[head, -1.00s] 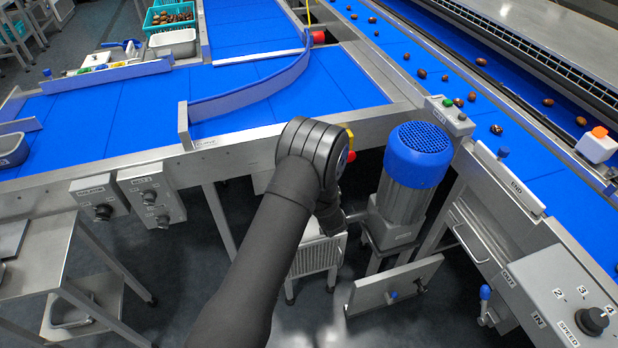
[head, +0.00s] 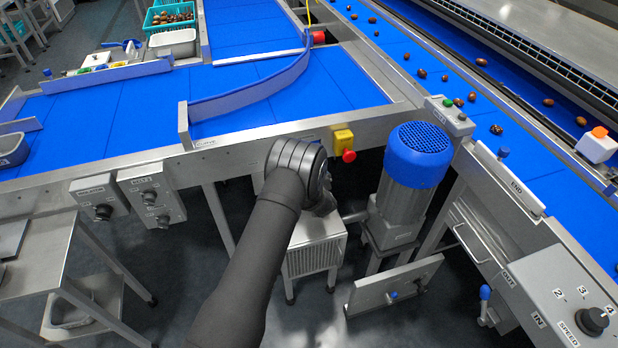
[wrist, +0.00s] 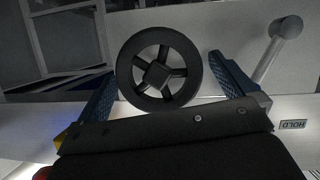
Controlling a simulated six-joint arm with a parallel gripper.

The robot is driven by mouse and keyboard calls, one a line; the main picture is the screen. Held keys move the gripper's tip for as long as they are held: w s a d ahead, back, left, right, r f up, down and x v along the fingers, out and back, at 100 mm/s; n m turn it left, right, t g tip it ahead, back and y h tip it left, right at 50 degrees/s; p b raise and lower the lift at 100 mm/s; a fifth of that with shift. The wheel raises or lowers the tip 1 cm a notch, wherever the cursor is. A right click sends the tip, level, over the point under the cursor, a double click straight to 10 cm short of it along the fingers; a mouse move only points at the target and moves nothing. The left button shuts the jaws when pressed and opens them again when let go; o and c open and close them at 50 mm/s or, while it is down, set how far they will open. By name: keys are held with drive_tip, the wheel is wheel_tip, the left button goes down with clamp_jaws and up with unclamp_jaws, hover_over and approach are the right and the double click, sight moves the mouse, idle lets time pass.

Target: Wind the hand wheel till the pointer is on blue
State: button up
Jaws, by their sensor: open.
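In the wrist view a black hand wheel (wrist: 176,49) with spokes and a square hub faces the camera. My gripper (wrist: 163,68) is open, with one blue finger on each side of the wheel. The left finger looks close to the rim; a small gap shows at the right finger. I cannot tell whether either touches it. In the head view my arm hides the wheel, and only part of my gripper (head: 325,204) shows beyond the wrist. No pointer or blue mark can be made out in either view.
In the wrist view a grey lever (wrist: 270,55) stands right of the wheel, near a HOLD label (wrist: 292,124). In the head view a yellow box with a red button (head: 344,141) is above right of my wrist, and a blue-capped motor (head: 416,160) stands to the right.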

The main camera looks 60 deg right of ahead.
drive_tip(key=c, duration=1)
drive_tip(key=shift+o, duration=0.2)
drive_tip(key=n+h, duration=0.1)
drive_tip(key=n+g, duration=0.1)
drive_tip(key=n, duration=0.1)
drive_tip(key=shift+w+a+f+h, duration=0.15)
drive_tip(key=shift+a+h, duration=0.05)
drive_tip(key=shift+h, duration=0.2)
drive_tip(key=n+g+h, duration=0.1)
drive_tip(key=n+h, duration=0.1)
drive_tip(key=n, duration=0.1)
drive_tip(key=shift+a+f+n, duration=0.1)
drive_tip(key=shift+f+n, duration=0.05)
drive_tip(key=shift+n, duration=0.25)
drive_tip(key=n+h, duration=0.1)
drive_tip(key=n, duration=0.2)
drive_tip(key=shift+f+n+h, duration=0.15)
drive_tip(key=shift+n+h, duration=0.15)
drive_tip(key=shift+h, duration=0.1)
drive_tip(key=n+h, duration=0.1)
drive_tip(key=n, duration=0.2)
drive_tip(key=shift+w+f+n, duration=0.1)
drive_tip(key=shift+n, duration=0.2)
drive_tip(key=shift+h, duration=0.3)
